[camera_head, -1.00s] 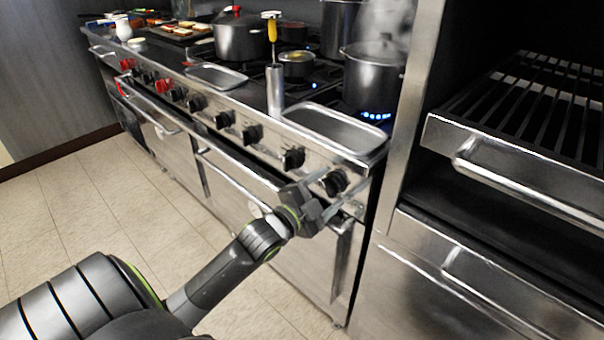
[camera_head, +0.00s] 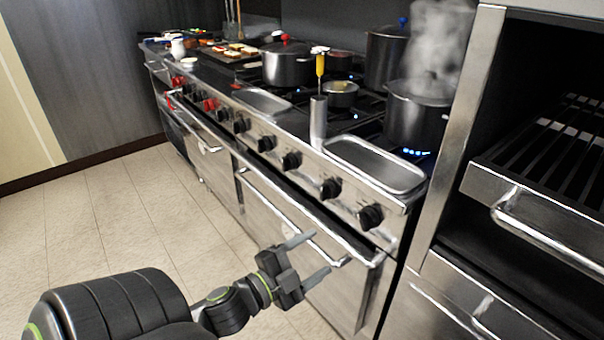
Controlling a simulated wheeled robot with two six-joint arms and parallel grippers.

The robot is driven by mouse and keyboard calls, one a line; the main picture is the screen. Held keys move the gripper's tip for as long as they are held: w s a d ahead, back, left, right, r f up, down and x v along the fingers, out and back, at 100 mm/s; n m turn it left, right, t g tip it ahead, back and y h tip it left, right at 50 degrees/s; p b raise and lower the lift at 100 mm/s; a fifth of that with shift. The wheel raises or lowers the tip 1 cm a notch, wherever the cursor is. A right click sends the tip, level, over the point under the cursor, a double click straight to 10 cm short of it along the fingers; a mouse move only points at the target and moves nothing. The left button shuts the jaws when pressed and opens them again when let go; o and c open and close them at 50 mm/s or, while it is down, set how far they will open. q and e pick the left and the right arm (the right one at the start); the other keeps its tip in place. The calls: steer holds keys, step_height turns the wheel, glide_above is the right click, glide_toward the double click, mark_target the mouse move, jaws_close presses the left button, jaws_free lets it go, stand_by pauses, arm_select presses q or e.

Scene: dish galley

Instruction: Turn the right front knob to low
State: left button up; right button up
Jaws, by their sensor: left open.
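The right front knob (camera_head: 370,217) is a black knob at the right end of the range's front panel. More black knobs run left along the panel, one of them just beside it (camera_head: 330,188). My left gripper (camera_head: 314,257) is open and empty, its two fingers apart, in front of the oven door below the panel. It is lower and to the left of the right front knob and does not touch it. The knob's pointer is too small to read. A blue flame (camera_head: 414,152) burns under the steaming pot (camera_head: 416,118) at the right. My right gripper is not in view.
An oven door handle (camera_head: 290,215) sticks out below the knobs, near my left gripper. A metal tray (camera_head: 374,163) and a steel cylinder (camera_head: 318,122) stand on the range's front ledge. A grill unit with a bar handle (camera_head: 545,232) is at the right. The tiled floor is clear.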

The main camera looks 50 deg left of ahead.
arm_select(q)
steer(key=shift+s+a, duration=0.1)
steer(key=shift+s, duration=1.1)
